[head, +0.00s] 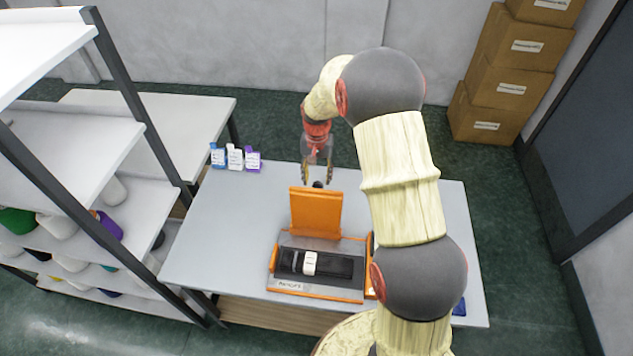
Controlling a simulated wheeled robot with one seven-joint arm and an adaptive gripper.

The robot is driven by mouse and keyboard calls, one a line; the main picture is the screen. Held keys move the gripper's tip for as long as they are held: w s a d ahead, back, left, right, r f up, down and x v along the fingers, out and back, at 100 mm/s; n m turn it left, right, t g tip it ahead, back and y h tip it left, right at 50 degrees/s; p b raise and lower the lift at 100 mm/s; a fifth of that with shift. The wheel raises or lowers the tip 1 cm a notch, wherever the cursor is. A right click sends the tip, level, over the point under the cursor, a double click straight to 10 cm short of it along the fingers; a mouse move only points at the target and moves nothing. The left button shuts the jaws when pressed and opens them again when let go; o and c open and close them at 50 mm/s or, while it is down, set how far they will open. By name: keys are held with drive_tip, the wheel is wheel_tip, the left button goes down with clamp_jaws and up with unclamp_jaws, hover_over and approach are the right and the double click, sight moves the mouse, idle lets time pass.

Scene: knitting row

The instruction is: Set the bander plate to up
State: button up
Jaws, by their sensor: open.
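The bander (316,268) is an orange, grey and black machine on the grey table, with a small white piece (310,263) on its black bed. Its orange plate (316,212) stands raised, close to upright, at the back of the machine. My gripper (317,183) is behind the plate's top edge, fingers pointing down and apart. A small dark thing shows between the fingertips, just behind the plate; I cannot tell what it is or whether the fingers touch it.
Several small bottles (235,158) stand at the table's back left corner. White shelves (75,150) are on the left. Cardboard boxes (510,75) are stacked at the back right. The table's left part (220,230) is clear.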

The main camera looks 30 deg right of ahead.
sight(318, 182)
drive_tip(key=shift+f, duration=1.75)
drive_tip(key=shift+s, duration=0.1)
drive_tip(key=shift+c, duration=0.4)
clamp_jaws()
